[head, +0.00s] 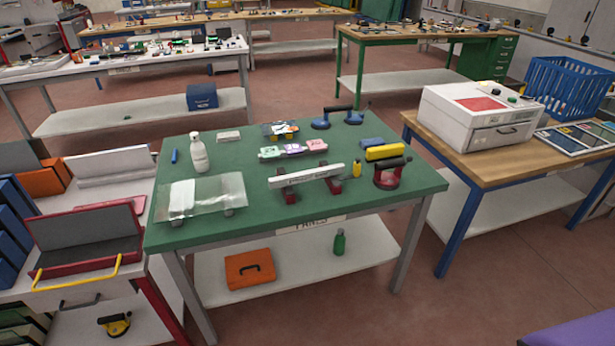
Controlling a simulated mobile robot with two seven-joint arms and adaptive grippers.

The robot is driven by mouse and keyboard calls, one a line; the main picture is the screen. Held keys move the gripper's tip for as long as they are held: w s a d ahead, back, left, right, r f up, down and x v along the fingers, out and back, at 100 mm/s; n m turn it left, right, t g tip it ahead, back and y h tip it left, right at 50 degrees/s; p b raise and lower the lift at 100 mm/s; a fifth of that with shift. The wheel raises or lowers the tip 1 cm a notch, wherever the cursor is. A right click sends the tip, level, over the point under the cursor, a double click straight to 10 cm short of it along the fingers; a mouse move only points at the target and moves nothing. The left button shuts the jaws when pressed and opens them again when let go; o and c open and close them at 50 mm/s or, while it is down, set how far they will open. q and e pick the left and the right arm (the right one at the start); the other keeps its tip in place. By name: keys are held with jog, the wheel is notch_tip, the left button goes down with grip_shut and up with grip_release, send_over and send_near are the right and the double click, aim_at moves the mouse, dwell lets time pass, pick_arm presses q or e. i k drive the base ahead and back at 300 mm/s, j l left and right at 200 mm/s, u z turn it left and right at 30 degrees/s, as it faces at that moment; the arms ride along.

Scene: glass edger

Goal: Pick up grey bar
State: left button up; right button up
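A light grey bar (306,175) lies across two dark red supports on the green-topped table, right of the table's middle and near its front edge. Dark marks show along its front face. A smaller pale grey block (229,136) lies near the back edge of the same table. Neither of my grippers is in view, and nothing is seen touching the bar.
A white box (470,120) stands on the right-hand table.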

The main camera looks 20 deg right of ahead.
aim_at(278, 182)
jog(key=i+l+u, duration=0.15)
jog(key=l, duration=0.2)
jog(key=i+l+u, duration=0.15)
jog(key=l, duration=0.2)
jog(key=i+l+u, duration=0.2)
jog(key=l, duration=0.2)
jog(key=i+l+u, duration=0.15)
jog(key=l, duration=0.25)
